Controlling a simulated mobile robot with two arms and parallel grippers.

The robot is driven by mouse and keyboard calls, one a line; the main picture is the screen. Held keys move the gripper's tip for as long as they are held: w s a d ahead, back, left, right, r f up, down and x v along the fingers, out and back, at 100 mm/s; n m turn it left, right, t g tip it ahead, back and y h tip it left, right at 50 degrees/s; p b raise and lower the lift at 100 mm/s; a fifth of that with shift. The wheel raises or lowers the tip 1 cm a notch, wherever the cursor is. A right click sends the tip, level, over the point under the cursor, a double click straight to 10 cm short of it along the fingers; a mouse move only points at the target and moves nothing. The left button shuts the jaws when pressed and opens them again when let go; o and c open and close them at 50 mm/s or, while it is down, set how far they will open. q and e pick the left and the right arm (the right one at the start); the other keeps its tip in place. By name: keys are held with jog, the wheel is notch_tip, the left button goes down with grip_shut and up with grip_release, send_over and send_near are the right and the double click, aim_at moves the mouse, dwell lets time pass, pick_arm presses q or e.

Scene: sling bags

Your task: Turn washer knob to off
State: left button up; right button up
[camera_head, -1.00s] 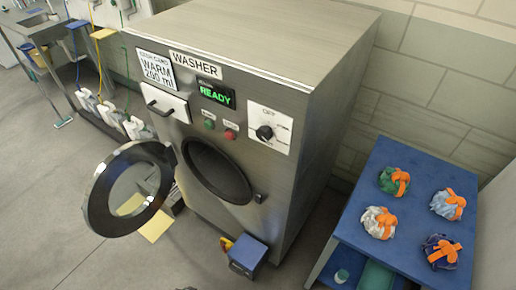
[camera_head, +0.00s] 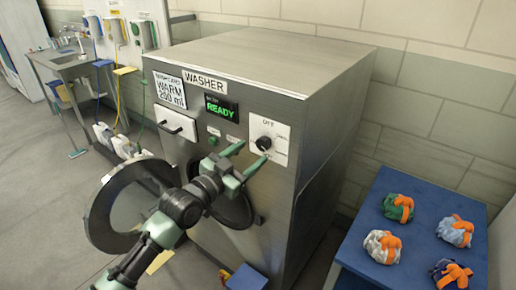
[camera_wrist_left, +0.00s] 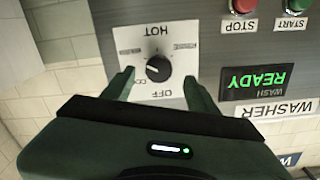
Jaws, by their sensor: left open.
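The washer (camera_head: 265,62) is a grey metal machine with its round door open. Its black knob (camera_head: 264,143) sits on a white dial plate (camera_head: 281,158) on the upper right of the front, with OFF printed at the top. My left gripper (camera_head: 253,152) is open in front of the panel, close to the knob. In the left wrist view, which shows the panel upside down, the knob (camera_wrist_left: 158,68) appears between the two spread fingers (camera_wrist_left: 159,84). I cannot tell whether they touch it or exactly where it points. My right gripper is not in view.
The green READY display (camera_head: 221,107) and the start and stop buttons are left of the dial. The open round door (camera_head: 102,207) stands out to the left. A blue table (camera_head: 367,258) with several tied cloth bundles is at right.

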aim_at(261, 146)
pick_arm(q)
jog(key=x, duration=0.4)
jog(key=shift+d+r+p, duration=0.1)
jog(key=shift+d+p, duration=0.1)
jog(key=shift+p, duration=0.2)
jog(key=shift+w, duration=0.25)
jog(key=shift+c, duration=0.3)
grip_shut()
